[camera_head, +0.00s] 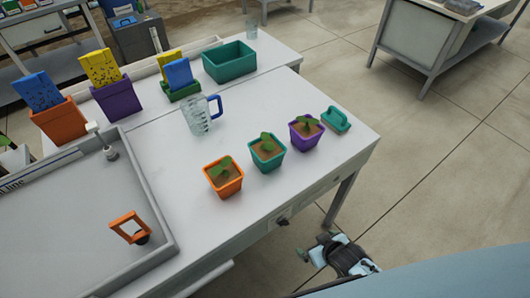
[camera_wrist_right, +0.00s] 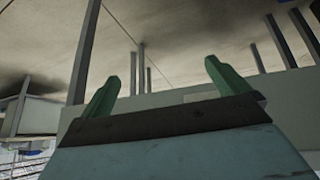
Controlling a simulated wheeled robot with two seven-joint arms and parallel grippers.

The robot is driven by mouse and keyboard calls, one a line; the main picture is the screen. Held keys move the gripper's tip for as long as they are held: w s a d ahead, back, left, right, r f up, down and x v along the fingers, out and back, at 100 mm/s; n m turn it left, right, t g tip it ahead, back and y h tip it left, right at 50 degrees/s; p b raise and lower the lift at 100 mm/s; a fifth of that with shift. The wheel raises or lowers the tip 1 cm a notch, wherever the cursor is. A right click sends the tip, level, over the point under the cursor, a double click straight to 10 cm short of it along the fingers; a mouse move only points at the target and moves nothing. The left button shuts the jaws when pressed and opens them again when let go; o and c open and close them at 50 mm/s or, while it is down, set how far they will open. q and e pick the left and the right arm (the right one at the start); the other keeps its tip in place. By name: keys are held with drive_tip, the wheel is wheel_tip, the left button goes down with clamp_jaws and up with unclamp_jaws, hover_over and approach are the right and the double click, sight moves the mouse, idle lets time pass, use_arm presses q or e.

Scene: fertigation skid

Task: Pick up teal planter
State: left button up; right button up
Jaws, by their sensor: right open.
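The teal planter (camera_head: 268,163) stands upright on the white bench, with soil and a green seedling in it. It sits between an orange planter (camera_head: 225,187) and a purple planter (camera_head: 304,140), apart from both. My right gripper (camera_head: 313,246) is below and to the right of the planters in the head view, off the bench's front edge. Its green fingers (camera_wrist_right: 163,88) are spread, with nothing between them in the right wrist view. The planter does not show in the right wrist view. My left gripper is not in view.
The bench (camera_head: 330,170) edge lies between my right gripper and the planters. A clear mug (camera_head: 197,115) with a blue handle stands behind. A grey basin (camera_head: 70,235) with an orange-framed item is at left.

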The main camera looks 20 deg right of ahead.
drive_tip(key=w+a+r+t+y, duration=0.15)
drive_tip(key=w+r, duration=0.25)
drive_tip(key=r, duration=0.4)
drive_tip(key=w+a+r+n+t+y+p, duration=0.1)
drive_tip(key=w+a+r+t, duration=0.15)
drive_tip(key=w+r, duration=0.4)
drive_tip(key=w+a+r+t+y, duration=0.1)
drive_tip(key=w+a+r+t, duration=0.1)
drive_tip(key=r, duration=0.8)
drive_tip(key=b, duration=0.1)
approach(263, 145)
drive_tip(key=shift+x, duration=1)
drive_tip(key=shift+b+x, duration=0.55)
drive_tip(key=shift+x, duration=2.35)
drive_tip(key=shift+f, duration=0.1)
drive_tip(key=shift+s, duration=0.1)
drive_tip(key=c, duration=1)
